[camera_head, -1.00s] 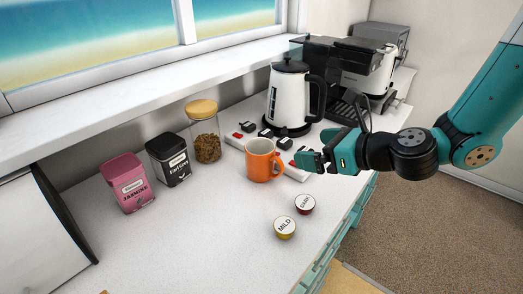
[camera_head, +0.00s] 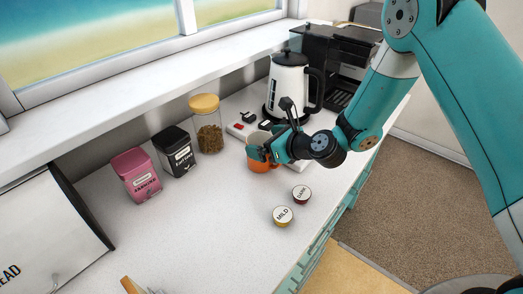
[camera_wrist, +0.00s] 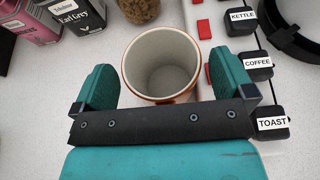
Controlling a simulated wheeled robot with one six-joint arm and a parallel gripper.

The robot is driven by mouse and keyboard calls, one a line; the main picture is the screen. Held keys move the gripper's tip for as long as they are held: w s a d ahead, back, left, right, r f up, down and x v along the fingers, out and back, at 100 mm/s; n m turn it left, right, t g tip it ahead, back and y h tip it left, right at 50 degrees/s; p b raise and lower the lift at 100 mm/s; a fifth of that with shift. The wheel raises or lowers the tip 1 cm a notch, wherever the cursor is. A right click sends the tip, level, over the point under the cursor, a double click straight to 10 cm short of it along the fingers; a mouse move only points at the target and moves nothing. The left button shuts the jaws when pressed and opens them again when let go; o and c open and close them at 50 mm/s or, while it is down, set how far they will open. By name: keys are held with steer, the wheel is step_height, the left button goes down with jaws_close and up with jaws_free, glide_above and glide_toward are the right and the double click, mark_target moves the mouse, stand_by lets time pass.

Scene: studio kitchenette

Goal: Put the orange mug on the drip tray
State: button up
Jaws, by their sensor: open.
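The orange mug (camera_head: 262,163) stands upright on the white counter, partly hidden behind my gripper in the head view. In the wrist view the mug (camera_wrist: 161,62) shows its pale, empty inside and lies between the two teal fingers. My gripper (camera_head: 268,148) is open at the mug, with one finger on each side of it; I cannot tell whether either finger touches it. The drip tray (camera_head: 338,99) is the dark slatted part at the foot of the black coffee machine (camera_head: 326,66), back right. The mug's handle is not clearly visible.
The black and white kettle (camera_head: 290,84) stands between mug and coffee machine. Labelled switches (camera_wrist: 256,67) lie close right of the mug. Two coffee pods (camera_head: 283,215) lie in front.

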steer(key=shift+w+a+f, duration=0.15)
steer(key=shift+w+a, duration=0.1)
steer(key=shift+w, duration=0.05)
steer(key=shift+c, duration=0.5)
steer(key=c, duration=1.3)
